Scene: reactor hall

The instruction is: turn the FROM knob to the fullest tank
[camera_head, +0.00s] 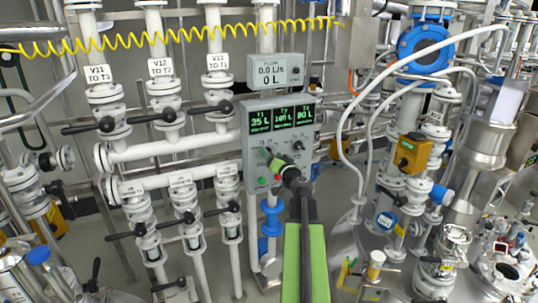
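A grey control panel (248,160) stands in the middle of the view. Its three green-lit screens (282,117) read 35 L at left, what looks like 160 L in the middle, and 80 L at right. Small knobs sit below the screens; one dark knob (298,146) shows at right. Their labels are too small to read, so I cannot tell which is FROM.
A pump display (276,70) above reads 0.0 L/s and 0 L. White pipes with black-handled valves (168,115), labelled V11, V12 and V13, stand at left. A yellow coiled hose (140,40) crosses the top. A steel vessel with blue valves and a yellow box (411,152) stands at right.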

